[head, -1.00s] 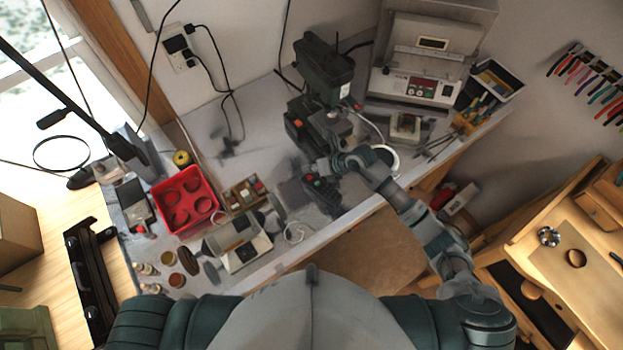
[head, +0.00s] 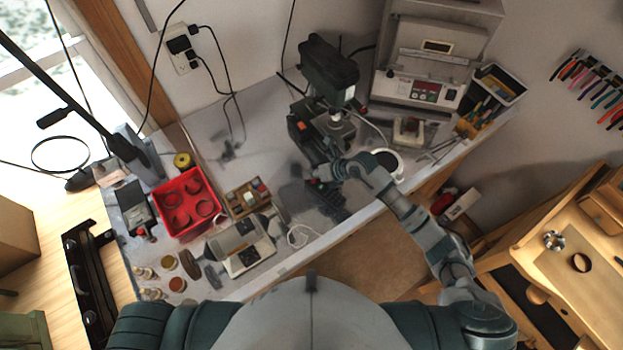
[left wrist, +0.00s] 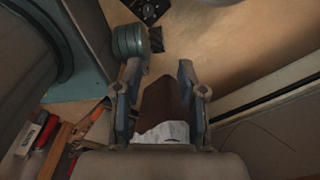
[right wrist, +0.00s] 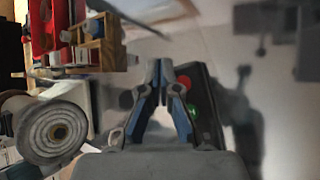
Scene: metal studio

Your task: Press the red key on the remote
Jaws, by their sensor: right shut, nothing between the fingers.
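A black remote (right wrist: 209,92) lies on the grey workbench, with a round red key (right wrist: 184,81) and a green key (right wrist: 193,109) in the right wrist view. In the head view the remote (head: 331,203) is small and partly covered by my right gripper (head: 322,174). In the right wrist view my right gripper (right wrist: 165,66) is shut and empty, its tips just left of the red key. I cannot tell whether they touch it. My left gripper (left wrist: 160,72) is open and empty in the left wrist view, away from the remote.
A small wooden organizer (head: 246,198) and a red tray (head: 187,203) lie to the left. The bench's front edge (head: 300,251) is near.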

